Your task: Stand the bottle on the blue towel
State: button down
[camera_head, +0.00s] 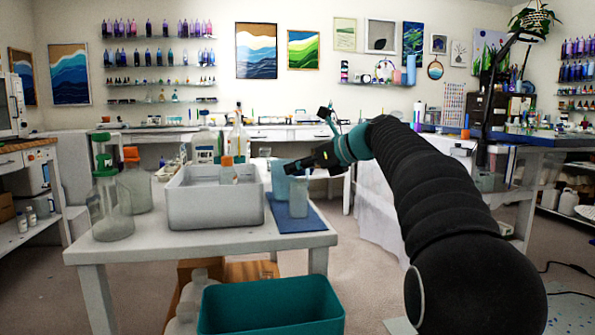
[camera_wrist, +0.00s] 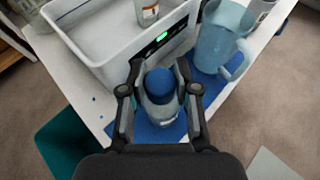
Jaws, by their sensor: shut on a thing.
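The bottle (camera_wrist: 161,88), with a blue cap and a pale, cloudy body, is between the fingers of my gripper (camera_wrist: 160,92) in the wrist view. My gripper is shut on it near the top. In the head view the bottle (camera_head: 298,198) is upright over the blue towel (camera_head: 290,224), below my gripper (camera_head: 292,168). Its base shows against the towel; whether it touches or hangs just above, I cannot tell. The towel (camera_wrist: 165,131) also shows around the bottle in the wrist view, at the table's edge.
A light blue pitcher (camera_wrist: 222,42) stands on the towel's far part, close by the bottle. A large grey-white bin (camera_head: 215,208) with a green display stands left of it. Glass jugs (camera_head: 108,210) are at the table's left. A teal tub (camera_head: 270,309) is below the table's front.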

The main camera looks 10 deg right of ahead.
jog(key=c, duration=0.8)
grip_release()
jog(key=shift+c, duration=0.2)
jog(key=shift+s+d+r, duration=0.2)
jog(key=shift+r, duration=0.05)
jog(key=p+v, duration=0.1)
jog(key=v, duration=1)
jog(key=shift+p, duration=0.35)
jog(key=shift+s+d, duration=0.15)
